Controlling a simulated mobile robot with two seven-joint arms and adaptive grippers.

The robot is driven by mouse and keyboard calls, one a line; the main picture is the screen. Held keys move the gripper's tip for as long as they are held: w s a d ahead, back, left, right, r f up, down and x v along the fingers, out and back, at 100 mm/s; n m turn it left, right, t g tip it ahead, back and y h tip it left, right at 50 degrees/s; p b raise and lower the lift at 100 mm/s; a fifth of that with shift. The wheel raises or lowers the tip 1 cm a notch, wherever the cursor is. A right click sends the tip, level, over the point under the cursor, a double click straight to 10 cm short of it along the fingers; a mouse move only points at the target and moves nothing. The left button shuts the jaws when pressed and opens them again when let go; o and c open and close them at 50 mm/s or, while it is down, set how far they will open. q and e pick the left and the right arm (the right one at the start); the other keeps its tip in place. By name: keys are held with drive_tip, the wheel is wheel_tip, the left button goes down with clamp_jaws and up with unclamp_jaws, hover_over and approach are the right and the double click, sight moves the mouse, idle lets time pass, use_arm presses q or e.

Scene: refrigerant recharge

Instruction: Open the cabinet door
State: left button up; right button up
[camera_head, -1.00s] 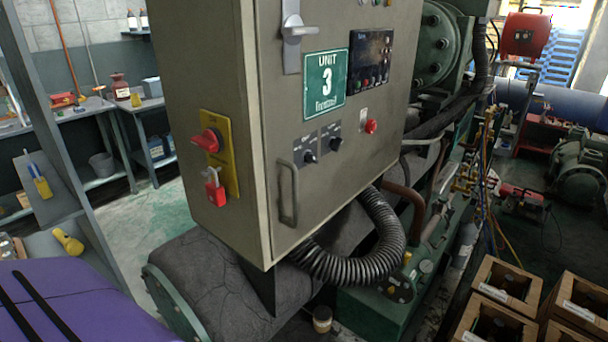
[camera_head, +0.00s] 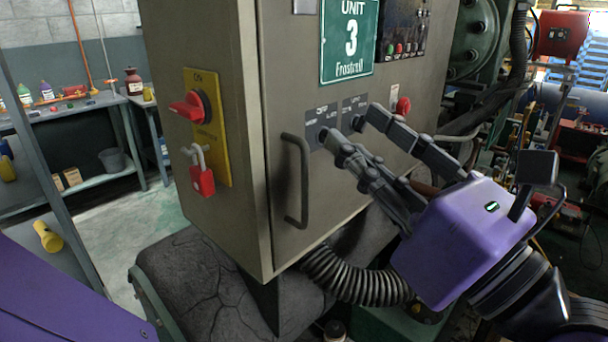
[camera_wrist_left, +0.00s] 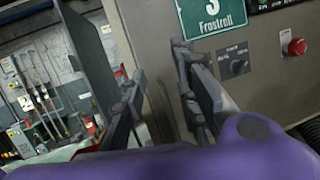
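The grey cabinet (camera_head: 205,60) fills the middle of the head view, and its front door (camera_head: 290,85) looks shut. A dark vertical bar handle (camera_head: 305,185) is on the door's lower left part. My left gripper (camera_head: 350,128) is in front of the door, right of the handle, with its two fingers apart and nothing seen between them. Whether a finger touches the door is unclear. My right gripper is out of view.
A red rotary switch (camera_head: 190,107) and a red padlock (camera_head: 202,178) are on the cabinet's left side. A red button (camera_head: 403,106) is on the door. A ribbed hose (camera_head: 345,278) runs below. Shelves with bottles stand at the left.

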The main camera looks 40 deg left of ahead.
sight(307, 174)
use_arm(q)
wheel_tip(307, 174, down, 6)
drive_tip(key=a+n+g+h, duration=0.1)
drive_tip(key=a+h, duration=0.1)
drive_tip(key=h, duration=0.1)
drive_tip(key=shift+n, duration=0.3)
drive_tip(key=x, duration=0.2)
drive_tip(key=p+x, duration=0.1)
drive_tip(key=x, duration=0.3)
drive_tip(key=shift+s+a+f+p, duration=0.15)
drive_tip(key=shift+s+f+p, duration=0.05)
drive_tip(key=shift+s+p, duration=0.1)
drive_tip(key=shift+w+a+f, duration=0.1)
drive_tip(key=shift+w+a, duration=0.1)
drive_tip(key=shift+a, duration=0.3)
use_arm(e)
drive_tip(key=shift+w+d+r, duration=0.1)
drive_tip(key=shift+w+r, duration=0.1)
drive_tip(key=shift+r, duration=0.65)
use_arm(q)
clamp_jaws()
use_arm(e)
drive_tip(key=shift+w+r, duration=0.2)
